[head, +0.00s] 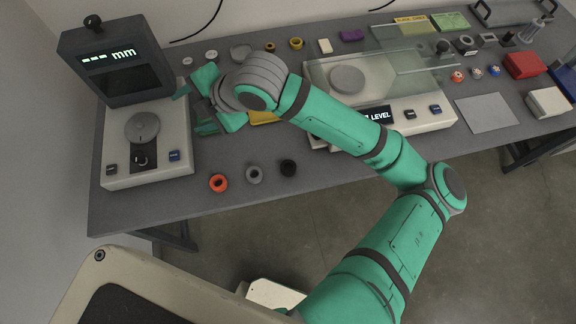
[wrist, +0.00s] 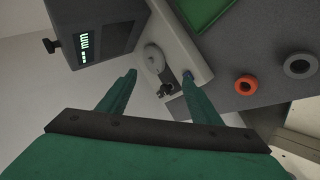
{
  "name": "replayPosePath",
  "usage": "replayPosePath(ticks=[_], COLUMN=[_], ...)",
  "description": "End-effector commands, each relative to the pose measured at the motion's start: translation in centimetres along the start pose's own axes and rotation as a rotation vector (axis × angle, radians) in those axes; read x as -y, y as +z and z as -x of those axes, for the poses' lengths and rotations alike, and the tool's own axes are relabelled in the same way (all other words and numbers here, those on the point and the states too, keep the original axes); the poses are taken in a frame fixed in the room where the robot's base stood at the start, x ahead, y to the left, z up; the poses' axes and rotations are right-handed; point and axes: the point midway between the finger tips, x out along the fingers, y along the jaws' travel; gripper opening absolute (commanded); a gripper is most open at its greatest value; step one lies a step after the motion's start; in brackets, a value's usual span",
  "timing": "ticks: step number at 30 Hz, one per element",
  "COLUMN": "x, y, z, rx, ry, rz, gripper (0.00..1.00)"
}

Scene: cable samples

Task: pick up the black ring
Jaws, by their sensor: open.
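The black ring (head: 288,168) lies flat on the grey table near its front edge, at the right end of a short row. A grey ring (head: 254,174) is beside it, and an orange ring (head: 218,183) is at the left end. My gripper (head: 190,110) is open and empty, above and beside the left measuring device, well up and left of the black ring. In the wrist view my two fingers (wrist: 160,76) are apart with the device beyond them. That view shows the orange ring (wrist: 246,85) and grey ring (wrist: 300,66), but not the black ring.
The measuring device (head: 115,172) with a raised display (head: 112,62) stands at the left. A scale (head: 425,117) with a glass shield stands right of the rings, behind my arm. Small rings and blocks line the back. The table around the front row is clear.

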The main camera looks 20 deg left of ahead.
Motion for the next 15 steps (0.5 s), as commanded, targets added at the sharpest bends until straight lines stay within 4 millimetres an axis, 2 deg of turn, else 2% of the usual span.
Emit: replayPosePath(ticks=[1, 5, 9, 12, 15], x=[1.8, 6.7, 11.8, 14.7, 16.8], y=[1.0, 3.4, 6.0, 7.5, 8.5], z=[0.4, 1.8, 4.6, 7.0, 9.0], rx=[0.031, 0.089, 0.141, 0.168, 0.185], ry=[-0.077, -0.281, -0.496, -0.626, -0.724], rz=[0.031, 0.097, 0.143, 0.161, 0.169], gripper=[0.59, 0.59, 0.59, 0.59, 0.59])
